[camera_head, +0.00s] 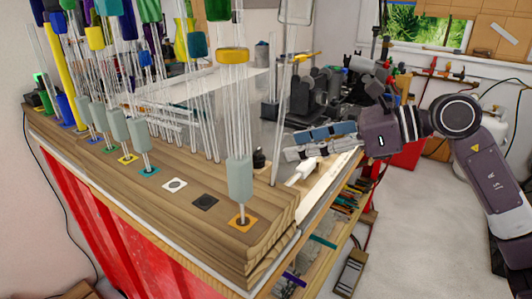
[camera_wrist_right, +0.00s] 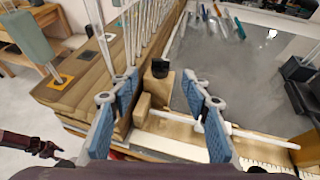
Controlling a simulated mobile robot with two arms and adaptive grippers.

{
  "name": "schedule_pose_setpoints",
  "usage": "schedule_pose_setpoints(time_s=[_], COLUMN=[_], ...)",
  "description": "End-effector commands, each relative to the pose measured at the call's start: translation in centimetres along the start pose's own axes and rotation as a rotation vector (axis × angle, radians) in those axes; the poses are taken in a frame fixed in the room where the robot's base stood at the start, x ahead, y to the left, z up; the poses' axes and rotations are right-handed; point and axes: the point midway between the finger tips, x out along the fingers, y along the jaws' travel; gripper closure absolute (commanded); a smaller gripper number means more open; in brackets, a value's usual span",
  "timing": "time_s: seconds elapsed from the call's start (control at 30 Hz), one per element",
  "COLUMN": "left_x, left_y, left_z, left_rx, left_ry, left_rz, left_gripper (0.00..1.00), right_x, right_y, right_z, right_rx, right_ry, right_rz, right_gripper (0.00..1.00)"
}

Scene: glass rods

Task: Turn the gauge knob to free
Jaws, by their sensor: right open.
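A small black knob (camera_wrist_right: 160,68) stands on a wooden block (camera_wrist_right: 158,88) beside the wooden rack in the right wrist view. It also shows small and dark in the head view, just right of the front rods. I take it for the gauge knob; its setting cannot be read. My right gripper (camera_head: 294,146) reaches in from the right, just right of the knob in the head view. In the wrist view its blue-padded fingers (camera_wrist_right: 163,84) are apart, one on each side of the knob's line, with nothing held between them.
The wooden rack (camera_head: 85,175) holds several upright glass rods with coloured parts, close to my right gripper. A grey surface (camera_wrist_right: 215,60) spreads beyond.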

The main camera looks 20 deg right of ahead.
Motion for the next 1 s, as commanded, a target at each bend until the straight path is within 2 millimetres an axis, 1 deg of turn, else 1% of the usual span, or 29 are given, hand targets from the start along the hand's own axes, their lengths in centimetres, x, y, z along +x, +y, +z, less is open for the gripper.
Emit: schedule_pose_setpoints(time_s=[0.03,0.1,0.23,0.4,0.5,0.67,0.87,1.0], left_x=[-0.3,-0.8,-1.6,-2.4,-2.6,-2.7,-2.6,-2.6], left_y=[-0.2,-0.4,-0.8,-0.9,-0.8,-0.7,-0.7,-0.7], left_z=[-0.6,-1.3,-2.2,-2.0,-1.5,-0.7,-0.6,-0.6], left_rx=[0.0,0.001,0.002,0.002,0.001,0.001,0.001,0.001], left_ry=[0.009,0.019,0.03,0.027,0.019,0.007,0.005,0.006], left_rz=[-0.002,-0.004,-0.009,-0.01,-0.009,-0.008,-0.008,-0.007], left_gripper=[0.6,0.6,0.6,0.6,0.6,0.6,0.6,0.6], right_x=[0.4,1.3,3.5,6.0,7.0,7.5,7.5,7.5], right_y=[0.1,0.1,0.1,0.1,0.1,0.1,0.1,0.1], right_z=[0.1,0.3,0.3,0.3,0.1,0.0,0.0,0.0], right_rx=[0.002,0.002,0.003,0.004,0.003,0.001,0.001,0.001], right_ry=[-0.002,-0.002,-0.002,-0.002,-0.001,0.0,0.001,0.001], right_rz=[0.003,0.004,0.006,0.005,0.005,0.002,0.002,0.003], right_gripper=[0.57,0.57,0.57,0.57,0.57,0.57,0.58,0.73])
